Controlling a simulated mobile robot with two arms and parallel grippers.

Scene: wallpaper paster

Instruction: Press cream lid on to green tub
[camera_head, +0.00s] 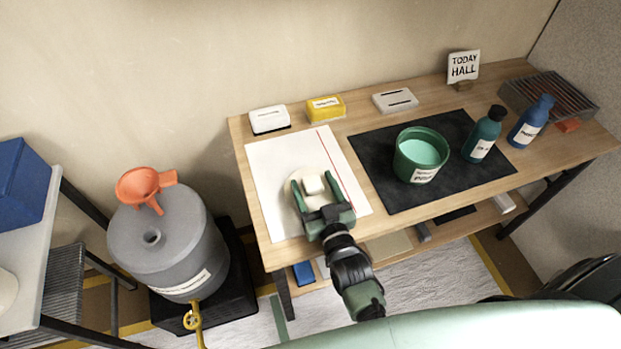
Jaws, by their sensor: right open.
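The cream lid (310,171), a round disc with a blocky knob, lies on the white sheet at the left of the bench. My right gripper (314,182) is open over the lid, with a finger on either side of the knob. I cannot tell whether the fingers touch it. The green tub (404,169) stands upright and uncovered on the black mat, right of the lid. Paler green contents and a white label show on it. My left gripper is not in view.
The white sheet (270,165) and black mat (378,150) cover much of the bench. A green bottle (487,130) and blue bottle (533,115) stand right of the tub. White (268,119) and yellow (326,108) boxes stand behind. A grey drum (165,240) stands left of the bench.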

